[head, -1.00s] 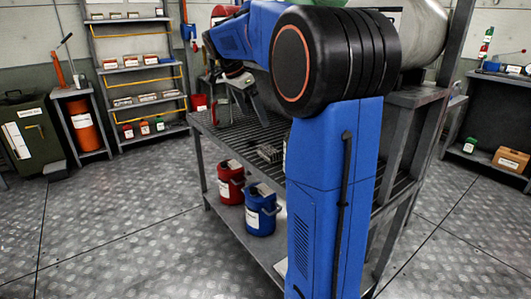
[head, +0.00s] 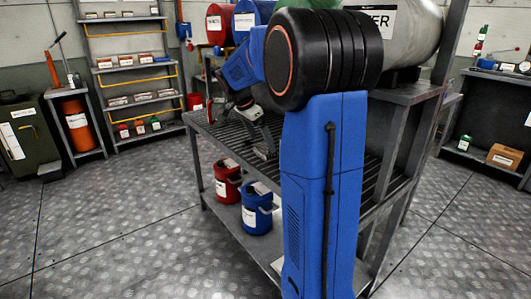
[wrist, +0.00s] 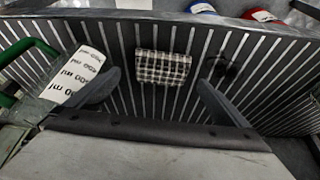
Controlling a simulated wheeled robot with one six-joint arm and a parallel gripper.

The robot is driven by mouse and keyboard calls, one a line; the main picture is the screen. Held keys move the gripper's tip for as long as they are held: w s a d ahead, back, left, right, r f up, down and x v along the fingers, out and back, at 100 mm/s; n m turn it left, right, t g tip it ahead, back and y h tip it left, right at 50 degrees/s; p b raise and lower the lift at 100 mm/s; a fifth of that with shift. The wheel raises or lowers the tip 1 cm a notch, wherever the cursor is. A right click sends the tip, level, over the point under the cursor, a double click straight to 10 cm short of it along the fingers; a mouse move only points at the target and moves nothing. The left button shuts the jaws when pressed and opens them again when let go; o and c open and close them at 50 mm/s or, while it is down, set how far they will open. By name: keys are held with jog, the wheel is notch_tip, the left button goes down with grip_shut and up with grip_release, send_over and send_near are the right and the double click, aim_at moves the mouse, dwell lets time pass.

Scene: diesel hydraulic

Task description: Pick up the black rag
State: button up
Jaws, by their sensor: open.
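A small black-and-white checked rag (wrist: 162,68) lies on the slatted shelf top, between and beyond my fingers in the wrist view. No plain black rag is clear to me. In the head view a small greyish patch (head: 264,153), seemingly the rag, shows on the rack beside my arm. My gripper (wrist: 157,80) is open and empty above the slats, its two fingers apart on either side of the rag. In the head view the gripper (head: 248,110) hangs low over the rack, partly hidden and small.
A dark patch (wrist: 226,70) lies on the slats at right. Red (head: 227,181) and blue (head: 257,208) cans stand on the lower shelf.

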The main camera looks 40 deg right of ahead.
aim_at(264, 147)
jog(key=x, duration=0.5)
jog(key=shift+w+a+f, duration=0.1)
jog(key=shift+w, duration=0.05)
jog(key=c, duration=1)
